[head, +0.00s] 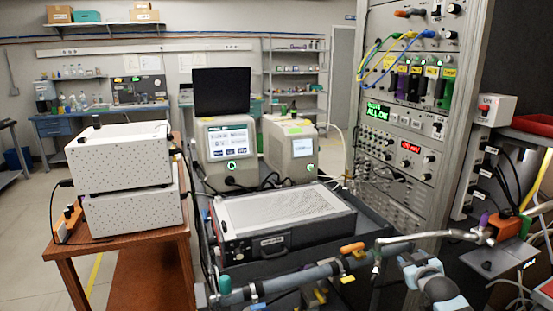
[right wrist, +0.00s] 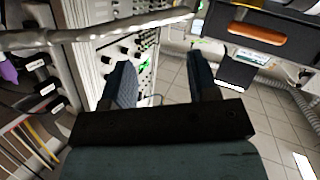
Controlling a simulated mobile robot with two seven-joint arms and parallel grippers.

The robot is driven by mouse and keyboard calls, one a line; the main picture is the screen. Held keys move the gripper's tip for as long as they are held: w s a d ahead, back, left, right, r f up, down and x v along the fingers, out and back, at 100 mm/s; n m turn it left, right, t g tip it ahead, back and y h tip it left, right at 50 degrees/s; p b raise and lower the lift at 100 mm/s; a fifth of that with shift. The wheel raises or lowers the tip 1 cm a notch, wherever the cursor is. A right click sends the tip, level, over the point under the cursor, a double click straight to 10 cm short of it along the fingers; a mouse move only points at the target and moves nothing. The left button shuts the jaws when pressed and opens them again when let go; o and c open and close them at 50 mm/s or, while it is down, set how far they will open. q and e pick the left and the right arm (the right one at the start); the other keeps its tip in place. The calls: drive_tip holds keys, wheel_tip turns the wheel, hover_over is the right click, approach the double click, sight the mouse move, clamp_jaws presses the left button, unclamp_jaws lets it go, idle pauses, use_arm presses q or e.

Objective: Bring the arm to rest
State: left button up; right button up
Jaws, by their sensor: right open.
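My right gripper (right wrist: 158,75) shows in the right wrist view with its two dark fingers spread apart and nothing between them. The fingers point toward the rack front, with a silver hose crossing just beyond and above them. In the head view my right arm (head: 428,276) reaches in at the bottom right, below the silver hose (head: 430,238); its fingertips are hard to make out there. The hose also crosses the top of the right wrist view (right wrist: 100,37). My left gripper is not in view.
An orange handle (head: 352,247) is close to my right arm; an orange handle also shows in the wrist view (right wrist: 257,32). The instrument rack (head: 400,140) stands behind. A grey-topped box (head: 285,208) is left of it. White boxes (head: 120,157) sit on a brown table (head: 130,246). Floor at far left is open.

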drive_tip(key=s+a+f+g+y+b, duration=0.1)
drive_tip(key=s+a+f+b, duration=0.1)
drive_tip(key=s+a+f, duration=0.55)
drive_tip(key=s+a+f+g+y+b, duration=0.1)
drive_tip(key=s+a+f+b, duration=0.3)
drive_tip(key=s, duration=0.7)
drive_tip(key=s+a+f+g+y+p, duration=0.1)
drive_tip(key=s+a+f, duration=0.3)
drive_tip(key=s+f, duration=0.45)
use_arm(q)
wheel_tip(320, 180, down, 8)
drive_tip(key=b, duration=0.3)
use_arm(e)
drive_tip(key=s+a+y, duration=0.2)
drive_tip(key=s+a, duration=0.3)
drive_tip(key=s, duration=0.9)
use_arm(q)
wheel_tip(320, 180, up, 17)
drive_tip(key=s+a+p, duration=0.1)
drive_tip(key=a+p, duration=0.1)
drive_tip(key=p, duration=2.4)
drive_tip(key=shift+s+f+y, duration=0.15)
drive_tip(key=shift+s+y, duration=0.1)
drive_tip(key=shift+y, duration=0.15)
use_arm(e)
wheel_tip(320, 180, up, 17)
drive_tip(key=s+d+g+h, duration=0.1)
drive_tip(key=shift+s+d, duration=0.2)
drive_tip(key=shift+d, duration=0.1)
drive_tip(key=shift+f, duration=0.15)
